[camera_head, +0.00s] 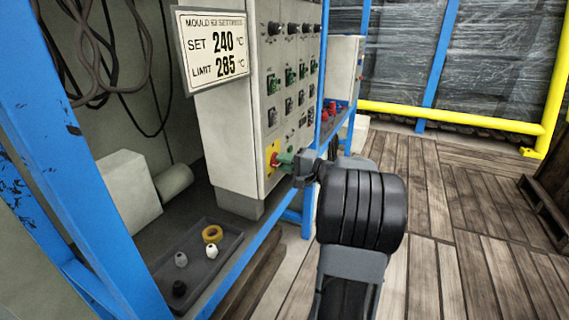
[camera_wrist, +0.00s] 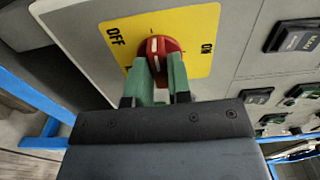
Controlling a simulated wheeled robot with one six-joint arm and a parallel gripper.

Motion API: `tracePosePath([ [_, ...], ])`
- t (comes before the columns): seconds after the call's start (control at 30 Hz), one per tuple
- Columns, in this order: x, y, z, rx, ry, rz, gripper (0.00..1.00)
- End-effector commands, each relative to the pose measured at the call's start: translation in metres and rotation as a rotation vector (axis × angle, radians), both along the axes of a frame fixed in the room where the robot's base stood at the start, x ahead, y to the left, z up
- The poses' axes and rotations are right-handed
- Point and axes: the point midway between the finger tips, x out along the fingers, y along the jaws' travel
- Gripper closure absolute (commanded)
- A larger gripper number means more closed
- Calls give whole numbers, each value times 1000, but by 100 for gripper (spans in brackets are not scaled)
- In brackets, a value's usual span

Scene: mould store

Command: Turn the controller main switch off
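The controller main switch is a red rotary knob (camera_wrist: 160,46) on a yellow plate (camera_wrist: 195,24) marked OFF at the left and ON at the right in the wrist view. Its white pointer line stands roughly upright there, between the two words. My gripper (camera_wrist: 161,66) has its green fingers on either side of the knob's grip bar and looks closed on it. In the head view my gripper (camera_head: 284,159) reaches the yellow plate (camera_head: 270,152) low on the grey controller cabinet (camera_head: 225,130); the knob is mostly hidden by the fingers.
Several small switches and dials (camera_head: 290,75) cover the panel above. A sign (camera_head: 213,45) reads SET 240, LIMIT 285. A dark tray (camera_head: 215,268) with small parts lies on the shelf at lower left. Blue rack posts (camera_head: 75,150) stand near. The plank floor (camera_head: 450,220) at right is clear.

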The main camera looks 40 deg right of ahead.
Motion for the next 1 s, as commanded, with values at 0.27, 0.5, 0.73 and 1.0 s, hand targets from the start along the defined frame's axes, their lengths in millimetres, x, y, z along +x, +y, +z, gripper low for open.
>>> tracePosePath([
  [0.27, 0, 0, 0, 2, 1, 0, 58],
  [0.5, -2, -1, 0, 3, 1, 0, 58],
  [0.73, -29, -16, 2, 4, 2, -4, 58],
  [1.0, -78, -43, 2, 4, 2, -4, 58],
])
